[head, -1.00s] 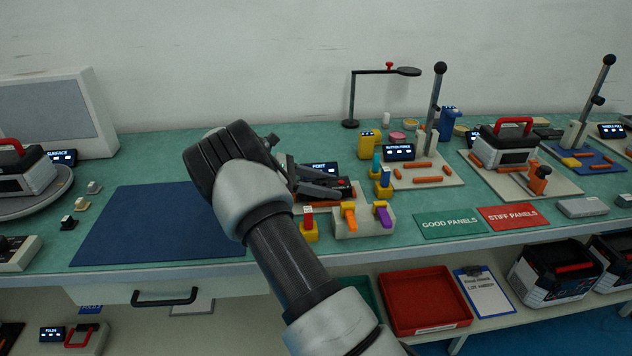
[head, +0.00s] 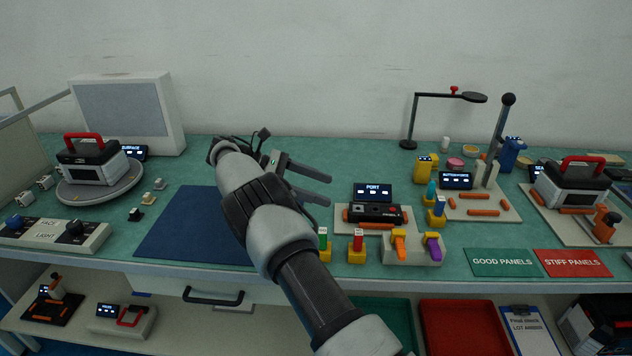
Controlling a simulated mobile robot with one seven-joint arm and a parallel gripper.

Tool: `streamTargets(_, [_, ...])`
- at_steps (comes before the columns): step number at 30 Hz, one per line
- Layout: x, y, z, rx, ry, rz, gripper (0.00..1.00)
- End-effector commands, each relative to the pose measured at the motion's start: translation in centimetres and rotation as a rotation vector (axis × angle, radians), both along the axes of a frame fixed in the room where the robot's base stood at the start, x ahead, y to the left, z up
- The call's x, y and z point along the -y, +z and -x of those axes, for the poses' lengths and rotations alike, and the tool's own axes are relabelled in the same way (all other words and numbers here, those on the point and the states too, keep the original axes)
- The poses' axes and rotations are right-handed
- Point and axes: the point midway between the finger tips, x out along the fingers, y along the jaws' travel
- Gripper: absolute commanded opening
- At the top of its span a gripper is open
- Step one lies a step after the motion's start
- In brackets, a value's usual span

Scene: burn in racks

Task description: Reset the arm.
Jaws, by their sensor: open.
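My arm reaches up from the bottom middle of the head view over the green workbench (head: 480,242). My gripper (head: 328,188) is open and empty. Its two dark fingers point right, apart from each other, above the bench between the dark blue mat (head: 190,225) and the black PORT display (head: 373,192). My forearm and wrist cover the right part of the mat. No thing sits between the fingers.
Right of the fingers is a port device (head: 375,213) on a pale board. Coloured plugs (head: 357,240) stand at the front edge. A panel box sits on a round turntable (head: 130,185) at left. A lamp stand (head: 412,120) and upright lever (head: 500,130) rise at the back right.

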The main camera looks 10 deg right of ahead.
Motion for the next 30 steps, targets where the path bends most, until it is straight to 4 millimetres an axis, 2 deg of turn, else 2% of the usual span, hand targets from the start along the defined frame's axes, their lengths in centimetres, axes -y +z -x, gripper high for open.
streamTargets(5, [1.0, 2.4, 0.2, 0.059, -0.031, -0.054, 0.67])
streamTargets(8, [2.5, 5.1, 1.0, 0.146, -0.076, -0.136, 0.67])
streamTargets(14, [4.8, 10.3, 5.0, 0.376, -0.201, -0.346, 0.67])
streamTargets(21, [4.9, 15.2, 12.2, 0.664, -0.369, -0.585, 0.67])
streamTargets(25, [4.0, 16.8, 16.9, 0.817, -0.467, -0.705, 0.67])
streamTargets(30, [2.2, 17.8, 23.4, 1.013, -0.606, -0.846, 0.67])
